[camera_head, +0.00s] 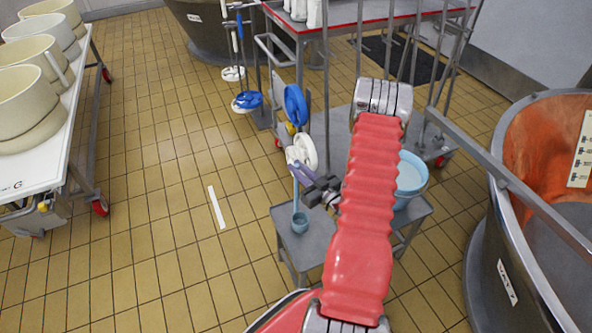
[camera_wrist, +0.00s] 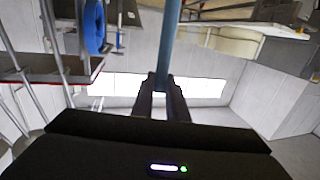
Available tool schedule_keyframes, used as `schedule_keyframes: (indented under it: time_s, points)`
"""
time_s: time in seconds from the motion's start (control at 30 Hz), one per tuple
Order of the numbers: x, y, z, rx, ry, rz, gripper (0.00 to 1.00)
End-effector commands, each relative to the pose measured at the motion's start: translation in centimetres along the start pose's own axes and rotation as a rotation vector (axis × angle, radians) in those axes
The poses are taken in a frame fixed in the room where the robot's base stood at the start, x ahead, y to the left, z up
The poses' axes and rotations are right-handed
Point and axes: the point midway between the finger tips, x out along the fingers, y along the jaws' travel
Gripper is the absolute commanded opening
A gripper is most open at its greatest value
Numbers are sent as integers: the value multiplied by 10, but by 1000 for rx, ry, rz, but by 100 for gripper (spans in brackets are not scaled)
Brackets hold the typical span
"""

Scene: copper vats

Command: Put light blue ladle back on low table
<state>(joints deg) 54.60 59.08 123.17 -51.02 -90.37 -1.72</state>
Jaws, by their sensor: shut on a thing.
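The light blue ladle (camera_head: 299,224) hangs upright, bowl down, in the head view. Its bowl appears over the left part of the grey low table (camera_head: 318,250); I cannot tell whether it touches the top. My gripper (camera_head: 294,167) is shut on the upper part of the ladle's handle. In the wrist view the handle (camera_wrist: 170,42) rises between the fingertips of my gripper (camera_wrist: 163,88), and the bowl is hidden. My red arm covers the middle of the low table.
A light blue bucket (camera_head: 411,178) stands on the right of the low table. Blue and white round tools hang on a rack behind (camera_head: 296,105). A copper vat (camera_head: 545,160) is at the right. A white trolley with cream buckets (camera_head: 68,118) is at the left. Tiled floor between is clear.

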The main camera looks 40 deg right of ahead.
Motion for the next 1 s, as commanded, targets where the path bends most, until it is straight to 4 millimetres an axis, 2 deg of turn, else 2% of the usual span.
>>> schedule_keyframes:
  time_s: [0.3, 0.33, 0.6, 0.93, 1.0]
  points:
    - [0, 0, 2, 0, 0, 0, 0]
    - [0, 0, 2, 0, 0, 0, 15]
    - [0, 0, 1, 0, 0, 0, 32]
    - [0, 0, -1, -1, 0, 0, 32]
    - [-5, 1, 0, 0, -1, 1, 32]
